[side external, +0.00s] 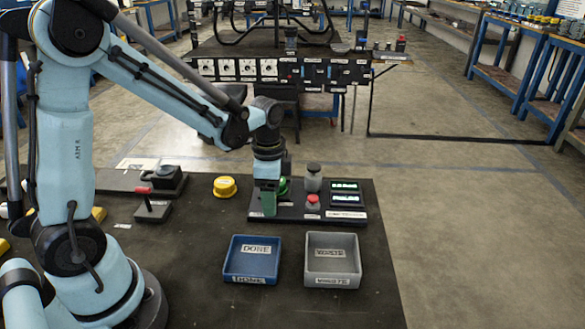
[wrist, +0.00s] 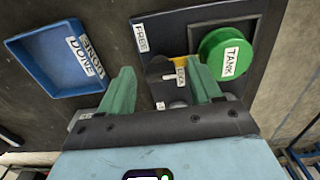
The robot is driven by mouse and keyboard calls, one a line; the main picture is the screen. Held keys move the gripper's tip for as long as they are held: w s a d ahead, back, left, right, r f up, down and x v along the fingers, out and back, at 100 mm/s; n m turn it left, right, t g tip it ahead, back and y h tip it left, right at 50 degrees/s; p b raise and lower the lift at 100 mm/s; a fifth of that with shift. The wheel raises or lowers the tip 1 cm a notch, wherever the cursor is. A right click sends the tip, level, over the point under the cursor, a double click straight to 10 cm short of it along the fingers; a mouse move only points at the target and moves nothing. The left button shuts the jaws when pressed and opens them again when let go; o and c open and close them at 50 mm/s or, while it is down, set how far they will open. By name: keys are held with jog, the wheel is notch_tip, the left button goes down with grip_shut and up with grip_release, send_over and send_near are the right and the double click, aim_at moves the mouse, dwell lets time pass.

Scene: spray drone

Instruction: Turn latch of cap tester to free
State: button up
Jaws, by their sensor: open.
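The cap tester (side external: 345,213) is a dark base on the bench, with a grey knob, a red button and two lit displays in the side external view. My gripper (side external: 268,210) points down over its left part. In the wrist view my gripper (wrist: 160,68) is open, with its green fingers apart. The dark latch (wrist: 158,68) shows between the fingertips, beside a yellow part with a small label; I cannot tell if either finger touches it. A FREE label (wrist: 141,38) lies above-left of the latch. A green TANK cap (wrist: 230,52) sits just right of the right finger.
A blue DONE tray (side external: 252,260) and a grey WASTE tray (side external: 333,259) stand in front of the tester. A yellow cap (side external: 225,187) sits to its left. A red-handled device (side external: 151,207) stands farther left. Bare bench top lies between that device and the blue tray.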

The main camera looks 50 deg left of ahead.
jog(key=c, duration=1)
jog(key=shift+c, duration=0.2)
jog(key=shift+n, duration=0.4)
jog(key=n, duration=1.3)
jog(key=shift+n, duration=2)
